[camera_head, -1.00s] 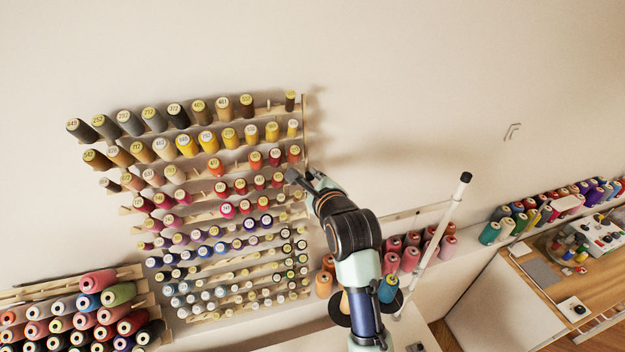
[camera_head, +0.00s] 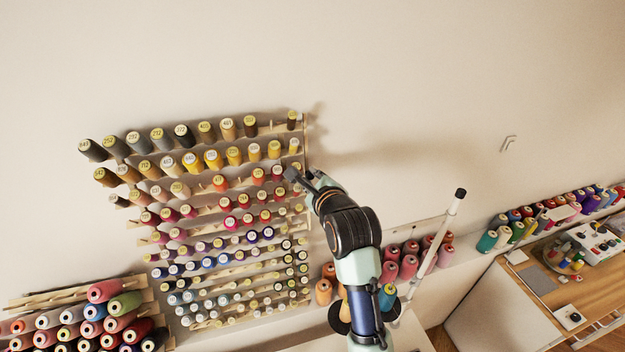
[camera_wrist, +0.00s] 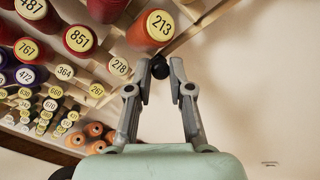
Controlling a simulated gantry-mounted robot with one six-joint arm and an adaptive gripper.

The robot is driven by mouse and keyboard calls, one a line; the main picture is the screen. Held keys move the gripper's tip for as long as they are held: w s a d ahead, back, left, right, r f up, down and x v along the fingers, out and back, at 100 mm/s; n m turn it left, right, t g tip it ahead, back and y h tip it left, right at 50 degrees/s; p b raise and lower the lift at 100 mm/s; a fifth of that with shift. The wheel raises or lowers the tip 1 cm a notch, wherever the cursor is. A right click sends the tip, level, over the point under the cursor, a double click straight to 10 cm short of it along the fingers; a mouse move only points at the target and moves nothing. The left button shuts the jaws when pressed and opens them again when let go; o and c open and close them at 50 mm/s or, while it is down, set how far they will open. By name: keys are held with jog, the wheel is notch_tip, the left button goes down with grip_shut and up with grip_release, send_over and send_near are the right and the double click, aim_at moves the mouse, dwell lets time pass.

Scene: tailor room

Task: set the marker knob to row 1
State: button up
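In the wrist view a small round black knob (camera_wrist: 160,68) sits between the tips of my gripper (camera_wrist: 161,66), nearer the left finger. The fingers stand apart, with a narrow gap on the right side of the knob; whether they touch it is hard to tell. In the head view my gripper (camera_head: 300,176) is at the right edge of the thread rack (camera_head: 305,205), near the right end of the third row from the top. The knob is not distinct there. No row numbers are readable.
Many numbered spools fill the rack; the orange spool 213 (camera_wrist: 151,29) is close to my left fingertip. Bare wall (camera_head: 420,110) lies right of the rack. Pink spools (camera_head: 409,267) and a white pole (camera_head: 440,235) stand to the lower right.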

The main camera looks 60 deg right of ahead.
jog(key=o, duration=0.4)
jog(key=shift+c, duration=0.2)
jog(key=v, duration=0.8)
